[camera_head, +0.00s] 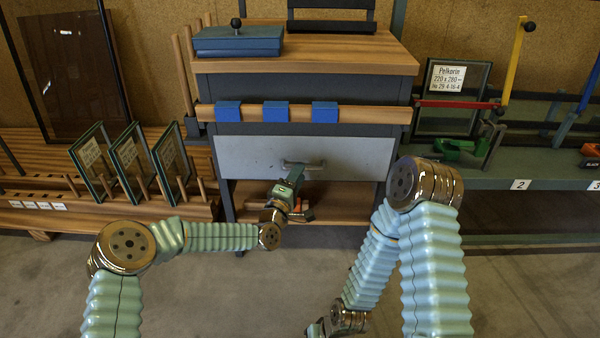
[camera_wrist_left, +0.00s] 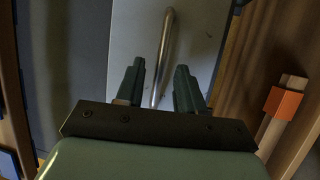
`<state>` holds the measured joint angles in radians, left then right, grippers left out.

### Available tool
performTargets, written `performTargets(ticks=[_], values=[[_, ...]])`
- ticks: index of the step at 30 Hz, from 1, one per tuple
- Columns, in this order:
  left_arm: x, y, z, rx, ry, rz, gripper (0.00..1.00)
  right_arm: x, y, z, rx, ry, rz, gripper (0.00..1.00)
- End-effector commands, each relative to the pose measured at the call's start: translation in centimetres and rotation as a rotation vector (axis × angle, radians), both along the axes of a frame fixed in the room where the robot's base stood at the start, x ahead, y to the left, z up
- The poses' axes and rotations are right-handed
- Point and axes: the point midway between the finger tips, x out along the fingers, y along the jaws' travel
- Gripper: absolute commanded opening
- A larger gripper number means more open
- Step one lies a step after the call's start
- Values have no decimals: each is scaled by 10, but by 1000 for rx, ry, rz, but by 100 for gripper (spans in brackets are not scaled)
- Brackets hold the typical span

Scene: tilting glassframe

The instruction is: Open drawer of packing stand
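The packing stand (camera_head: 300,67) has a wooden top and a wide light-grey drawer front (camera_head: 250,155) below it, which looks shut. A metal bar handle (camera_head: 314,163) sits at the middle of the drawer front. My left gripper (camera_head: 295,176) is at the handle, partly hiding it. In the left wrist view, the two fingers of my left gripper (camera_wrist_left: 159,85) stand apart. The handle bar (camera_wrist_left: 166,45) runs between them with gaps on both sides. My right arm reaches down to the bottom edge; its gripper is mostly cut off there.
A wooden rail with blue blocks (camera_head: 276,111) runs above the drawer. A blue box (camera_head: 238,41) stands on top. Glass frames (camera_head: 130,158) stand in a rack at left. A bench (camera_head: 545,170) with a framed sign is at right. The floor in front is clear.

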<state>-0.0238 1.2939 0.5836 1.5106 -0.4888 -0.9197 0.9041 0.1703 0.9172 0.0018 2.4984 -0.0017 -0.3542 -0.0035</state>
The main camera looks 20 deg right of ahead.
Motion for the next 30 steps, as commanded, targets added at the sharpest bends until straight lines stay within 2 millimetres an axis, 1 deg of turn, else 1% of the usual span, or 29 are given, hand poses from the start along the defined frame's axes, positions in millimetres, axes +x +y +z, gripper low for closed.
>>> performTargets(ticks=[3,6,14,15,17,21,22,30], values=[[10,-8,2,-1,-1,0,37,0,0,0,0,0,0,43],[14,-11,3,1,1,0,37,0,0,0,0,0,0,43],[15,-12,3,1,1,-1,37,0,0,0,0,0,0,43],[15,-12,3,1,1,-1,34,0,0,0,0,0,0,43],[15,-12,3,1,1,-1,25,0,0,0,0,0,0,43],[15,-12,3,1,1,0,4,0,0,0,0,0,0,43],[15,-12,3,1,1,0,0,0,0,0,0,0,0,43],[15,-12,3,2,1,0,0,0,0,0,0,0,0,43]])
